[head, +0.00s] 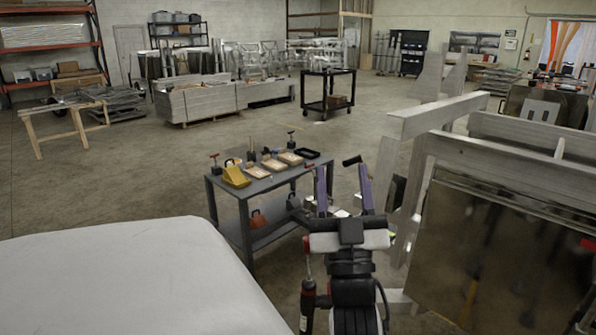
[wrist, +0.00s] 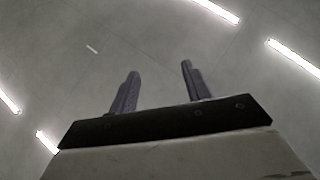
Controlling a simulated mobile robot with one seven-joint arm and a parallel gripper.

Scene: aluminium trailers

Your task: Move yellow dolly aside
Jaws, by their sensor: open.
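I see no wheeled dolly that is clearly yellow. The one plainly yellow thing near me is a small wedge-shaped object (head: 236,175) on the left of a grey two-shelf cart's top; I cannot tell whether it is the dolly. My gripper (head: 342,168) stands to the right of the cart in the head view, its two purple fingers apart and pointing up. In the wrist view my gripper (wrist: 159,67) is open with nothing between the fingers, against a grey background with bright light strips.
The grey cart (head: 247,191) also carries trays and clamps. A white surface (head: 130,285) fills the lower left. Aluminium panels and beams (head: 490,155) stand close on the right. A black cart (head: 328,92) stands farther back. Open floor (head: 110,180) lies left of the grey cart.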

